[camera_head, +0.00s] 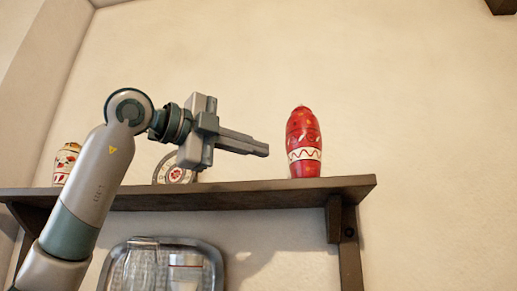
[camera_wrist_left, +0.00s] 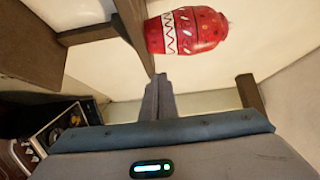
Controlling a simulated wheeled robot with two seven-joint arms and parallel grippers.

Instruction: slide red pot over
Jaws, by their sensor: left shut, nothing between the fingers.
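The red pot (camera_head: 303,143) stands upright on the wall shelf (camera_head: 245,194), toward its right end. It is tall and red with a white band and a zigzag line. My left gripper (camera_head: 262,150) is shut and empty, to the left of the pot, with its fingertips pointing at the pot's side. A small gap shows between the fingertips and the pot in the head view. In the left wrist view the pot (camera_wrist_left: 187,31) appears sideways, just beyond the shut fingers (camera_wrist_left: 158,82). My right gripper is in neither view.
A cream and red pot (camera_head: 66,160) stands at the shelf's left, partly behind my arm. A round plate (camera_head: 175,172) stands behind my gripper. A bracket (camera_head: 341,225) supports the right end. A short bare strip lies right of the red pot.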

